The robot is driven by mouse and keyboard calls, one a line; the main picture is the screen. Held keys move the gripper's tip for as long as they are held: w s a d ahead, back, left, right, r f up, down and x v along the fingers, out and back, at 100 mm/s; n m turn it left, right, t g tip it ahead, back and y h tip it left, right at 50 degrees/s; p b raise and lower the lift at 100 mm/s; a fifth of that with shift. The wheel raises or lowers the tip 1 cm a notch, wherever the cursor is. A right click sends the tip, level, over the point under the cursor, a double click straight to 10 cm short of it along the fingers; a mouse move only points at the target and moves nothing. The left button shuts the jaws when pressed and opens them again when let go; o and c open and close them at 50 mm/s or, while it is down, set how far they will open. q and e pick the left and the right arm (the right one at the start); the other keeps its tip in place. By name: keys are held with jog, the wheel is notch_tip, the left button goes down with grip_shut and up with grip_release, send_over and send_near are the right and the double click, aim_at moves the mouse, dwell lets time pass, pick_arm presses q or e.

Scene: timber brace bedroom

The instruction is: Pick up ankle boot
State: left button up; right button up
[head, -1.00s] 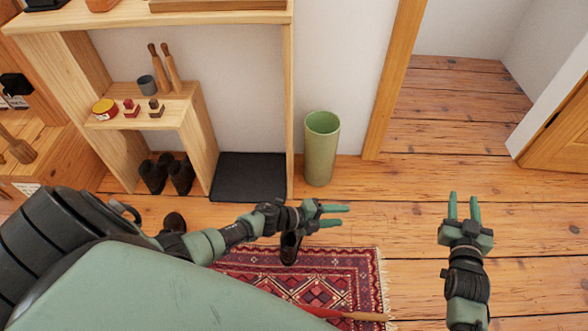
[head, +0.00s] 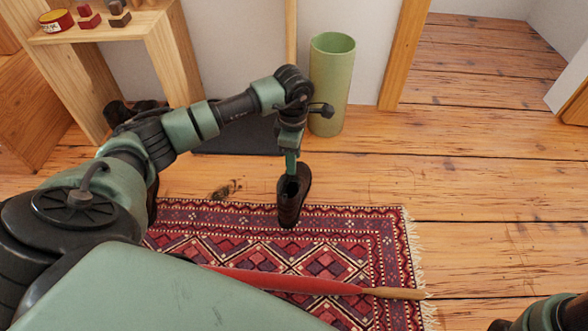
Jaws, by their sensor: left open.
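A dark brown ankle boot (head: 291,203) stands upright at the far edge of the patterned red rug (head: 385,225), its opening facing up. My left gripper (head: 290,165) points straight down at the boot's opening, with a green finger at or just inside the top. The jaws are open, and the gripper partly hides the boot's rim. I cannot tell whether the finger touches the boot. A second dark boot (head: 152,200) is mostly hidden behind my left arm. Only a piece of my right arm shows at the bottom right corner; its gripper is out of sight.
A red item with a wooden handle (head: 395,293) lies across the rug. A green cylindrical bin (head: 331,85) stands behind the boot, near a dark mat (head: 240,138). More dark footwear (head: 118,110) sits under the wooden shelf (head: 160,60). The floor at right is clear.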

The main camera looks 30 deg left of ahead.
aim_at(294, 181)
pick_arm(q)
notch_tip(294, 181, down, 3)
jog(key=shift+a+r+b, duration=0.1)
jog(key=shift+b, duration=0.7)
notch_tip(294, 181, down, 5)
jog(key=b, duration=0.5)
jog(key=shift+w+a, duration=0.1)
jog(key=shift+w, duration=0.05)
jog(key=shift+r, duration=0.1)
grip_shut()
